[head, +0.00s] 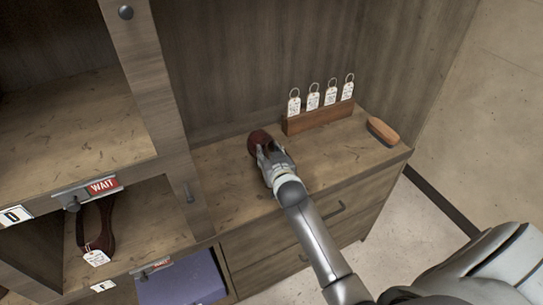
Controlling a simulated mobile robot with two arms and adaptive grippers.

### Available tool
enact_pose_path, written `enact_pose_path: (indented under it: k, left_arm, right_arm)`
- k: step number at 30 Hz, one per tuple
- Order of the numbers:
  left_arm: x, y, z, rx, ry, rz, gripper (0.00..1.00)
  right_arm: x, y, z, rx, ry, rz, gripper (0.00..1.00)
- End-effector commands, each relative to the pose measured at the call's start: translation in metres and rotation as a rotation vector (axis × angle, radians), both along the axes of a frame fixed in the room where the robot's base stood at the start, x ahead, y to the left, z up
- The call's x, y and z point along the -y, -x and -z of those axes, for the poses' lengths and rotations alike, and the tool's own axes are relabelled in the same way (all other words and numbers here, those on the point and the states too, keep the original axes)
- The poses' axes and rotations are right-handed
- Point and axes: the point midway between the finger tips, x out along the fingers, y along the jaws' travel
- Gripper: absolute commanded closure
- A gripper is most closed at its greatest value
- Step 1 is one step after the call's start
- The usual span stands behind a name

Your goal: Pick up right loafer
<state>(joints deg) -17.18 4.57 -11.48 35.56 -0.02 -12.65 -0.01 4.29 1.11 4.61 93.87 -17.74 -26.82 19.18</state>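A dark red-brown shoe, seemingly a loafer (258,138), is on the wooden counter, left of the tag rack. My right gripper (265,156) is right at it, and its fingers cover the near part of the shoe. I cannot make out whether the fingers are open or closed on it. A dark brown item, perhaps a shoe (107,222), with a white tag lies in the lower left cubby. My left gripper is not in view.
A wooden rack (320,117) with several ringed tags stands at the counter's back. A wooden brush (383,132) lies near the right edge. Drawers are below the counter (229,192). A shelf post (187,190) with a red WAIT sign (103,186) beside it borders the left.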

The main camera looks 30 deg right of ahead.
Motion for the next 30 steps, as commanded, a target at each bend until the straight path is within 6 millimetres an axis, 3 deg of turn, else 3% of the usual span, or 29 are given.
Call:
enact_pose_path:
  k: [6,16,25,30]
  left_arm:
    - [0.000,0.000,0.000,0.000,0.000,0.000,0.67]
    - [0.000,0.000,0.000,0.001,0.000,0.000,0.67]
    - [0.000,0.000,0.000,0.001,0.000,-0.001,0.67]
    - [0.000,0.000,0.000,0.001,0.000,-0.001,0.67]
  right_arm:
    - [0.005,-0.021,0.006,0.001,0.001,0.001,0.63]
    - [0.006,-0.024,0.007,0.001,0.000,0.000,0.63]
    - [0.006,-0.024,0.008,0.000,0.000,0.000,1.00]
    - [0.006,-0.024,0.008,-0.001,0.000,0.000,1.00]
